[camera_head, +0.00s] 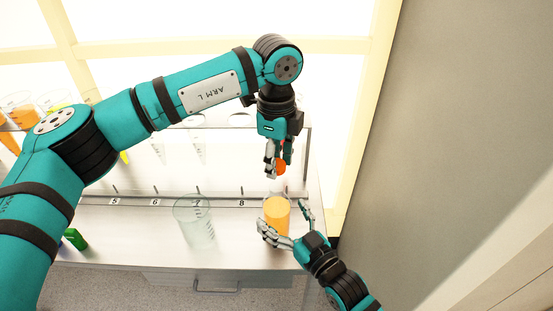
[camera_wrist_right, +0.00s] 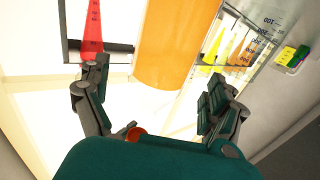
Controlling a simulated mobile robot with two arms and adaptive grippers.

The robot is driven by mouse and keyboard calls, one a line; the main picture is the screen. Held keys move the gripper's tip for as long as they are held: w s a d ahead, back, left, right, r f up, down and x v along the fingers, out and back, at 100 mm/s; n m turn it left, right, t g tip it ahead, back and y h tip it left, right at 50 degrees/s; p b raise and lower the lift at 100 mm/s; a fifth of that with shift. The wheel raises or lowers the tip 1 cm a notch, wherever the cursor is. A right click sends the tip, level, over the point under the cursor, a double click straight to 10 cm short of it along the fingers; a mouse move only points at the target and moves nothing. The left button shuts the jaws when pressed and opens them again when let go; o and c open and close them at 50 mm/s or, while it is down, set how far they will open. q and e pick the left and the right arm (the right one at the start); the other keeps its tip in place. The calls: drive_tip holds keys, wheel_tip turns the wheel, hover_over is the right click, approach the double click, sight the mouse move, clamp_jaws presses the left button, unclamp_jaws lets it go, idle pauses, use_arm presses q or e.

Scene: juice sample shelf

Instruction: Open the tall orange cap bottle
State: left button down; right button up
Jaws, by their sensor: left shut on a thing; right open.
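The bottle (camera_head: 277,212) with orange juice stands upright near the right end of the shelf. Its body also shows in the right wrist view (camera_wrist_right: 170,45). My left gripper (camera_head: 278,163) is shut on the orange cap (camera_head: 281,168), directly above the bottle. A pale neck area lies between cap and juice; whether the cap is apart from the neck cannot be told. A round orange-red thing, likely the cap, shows low in the wrist view (camera_wrist_right: 136,133). My right gripper (camera_head: 283,217) is open, with its fingers on either side of the bottle's body.
An empty clear beaker (camera_head: 194,222) stands left of the bottle. Beakers of orange liquid (camera_head: 20,112) are at the far left, and a green object (camera_head: 75,239) lies at the front left. A grey wall (camera_head: 450,130) bounds the right side.

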drive_tip(key=v, duration=0.8)
drive_tip(key=shift+s+d, duration=0.25)
drive_tip(key=shift+s, duration=0.05)
